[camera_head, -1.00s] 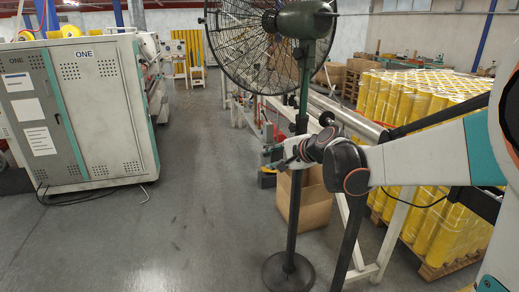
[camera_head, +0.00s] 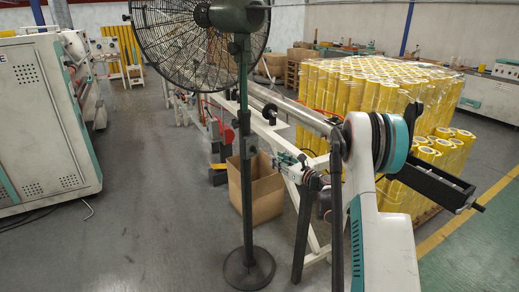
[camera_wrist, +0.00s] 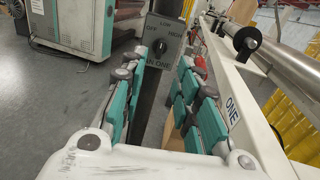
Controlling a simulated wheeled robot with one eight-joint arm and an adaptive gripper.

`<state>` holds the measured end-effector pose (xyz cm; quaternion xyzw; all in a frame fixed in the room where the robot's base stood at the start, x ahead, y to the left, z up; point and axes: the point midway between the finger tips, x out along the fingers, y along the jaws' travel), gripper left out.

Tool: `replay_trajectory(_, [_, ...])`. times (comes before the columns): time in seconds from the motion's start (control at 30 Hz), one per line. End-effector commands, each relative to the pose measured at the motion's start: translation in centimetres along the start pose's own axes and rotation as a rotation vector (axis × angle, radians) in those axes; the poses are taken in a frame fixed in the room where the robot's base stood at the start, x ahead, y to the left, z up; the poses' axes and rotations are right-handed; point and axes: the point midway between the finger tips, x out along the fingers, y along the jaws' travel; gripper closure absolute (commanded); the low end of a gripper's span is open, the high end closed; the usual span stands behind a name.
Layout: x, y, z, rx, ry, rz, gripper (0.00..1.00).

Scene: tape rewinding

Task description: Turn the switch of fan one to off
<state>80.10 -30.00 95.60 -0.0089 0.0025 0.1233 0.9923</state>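Fan one (camera_head: 200,35) is a dark green pedestal fan with a wire cage and a round floor base, standing left of centre in the head view. Its grey switch box (camera_wrist: 176,34) shows at the top of the wrist view, marked OFF, LOW and HIGH, with the end of a "FAN ONE" label below. The dark knob (camera_wrist: 161,47) is on its face; its exact setting is too small to tell. My gripper (camera_wrist: 161,66) is open and empty, its teal-padded fingers apart below the box in the picture. In the head view my gripper (camera_head: 284,160) is right of the pole.
A white machine frame (camera_wrist: 250,85) marked ONE runs close along the right, with a metal roller (camera_head: 300,112). A cardboard box (camera_head: 262,190) stands behind the pole. Yellow rolls (camera_head: 375,85) are stacked at right. A grey-white cabinet (camera_head: 40,125) is at left; the floor between is clear.

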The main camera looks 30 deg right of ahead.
Motion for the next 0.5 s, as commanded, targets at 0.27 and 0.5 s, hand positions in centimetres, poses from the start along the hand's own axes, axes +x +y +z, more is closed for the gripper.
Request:
replay_trajectory(0.27, [2.0,-0.3,-0.5,0.021,-0.008,-0.002,0.71])
replay_trajectory(0.5, [6.7,-0.2,-0.5,0.019,-0.007,-0.001,0.71])
